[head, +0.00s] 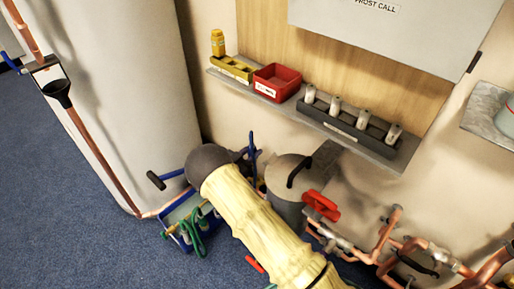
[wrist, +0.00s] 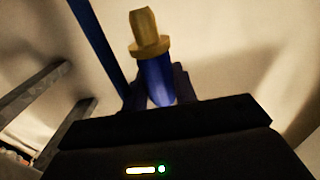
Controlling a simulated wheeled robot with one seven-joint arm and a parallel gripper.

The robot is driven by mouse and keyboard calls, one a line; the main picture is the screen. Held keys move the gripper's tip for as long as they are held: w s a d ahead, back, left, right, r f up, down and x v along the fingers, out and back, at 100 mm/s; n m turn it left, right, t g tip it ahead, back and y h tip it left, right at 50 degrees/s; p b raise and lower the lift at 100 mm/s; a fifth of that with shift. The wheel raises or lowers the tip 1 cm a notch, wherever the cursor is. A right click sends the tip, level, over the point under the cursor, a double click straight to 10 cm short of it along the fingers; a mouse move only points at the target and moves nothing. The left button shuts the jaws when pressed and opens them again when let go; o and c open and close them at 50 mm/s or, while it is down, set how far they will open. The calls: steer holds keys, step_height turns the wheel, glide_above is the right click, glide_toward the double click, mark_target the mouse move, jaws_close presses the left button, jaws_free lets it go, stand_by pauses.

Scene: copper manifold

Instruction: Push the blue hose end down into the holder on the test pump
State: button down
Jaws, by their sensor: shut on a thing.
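The blue hose end (wrist: 156,80) with its brass tip (wrist: 147,33) is between the dark fingers of my gripper (wrist: 158,92) in the wrist view. My gripper is shut on it, and the brass tip sticks out beyond the fingers. In the head view, a blue upright piece (head: 252,146) shows beside my dark wrist, and the fingers are mostly hidden. The test pump (head: 184,222) is a blue tray-like unit on the floor, with a black-ended blue handle (head: 166,178) and green hose loops. My arm covers part of it. I cannot make out its holder.
A grey lidded vessel (head: 286,175) stands close right of my wrist. Copper pipes with a red handle (head: 321,205) run along the wall at right. A white cylinder (head: 115,90) stands at left. Blue carpet (head: 70,190) is clear at left.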

steer(key=shift+s+a+n+t+y+p, duration=0.65)
steer(key=shift+s+a+n+y+p, duration=1.7)
steer(key=shift+a+n+y, duration=1.65)
steer(key=shift+s+a+n+t+y+p, duration=0.65)
steer(key=shift+s+a+n+y+p, duration=2.05)
steer(key=shift+y, duration=2.5)
step_height(320, 180, down, 20)
steer(key=w+m+b, duration=0.1)
steer(key=b, duration=1.4)
steer(key=shift+w+a+f, duration=0.15)
steer(key=shift+a+f, duration=0.1)
steer(key=shift+a, duration=0.1)
steer(key=shift+f, duration=0.1)
steer(key=shift+f+b, duration=0.55)
steer(key=shift+f, duration=0.3)
steer(key=shift+f+b, duration=0.4)
steer(key=shift+f, duration=0.35)
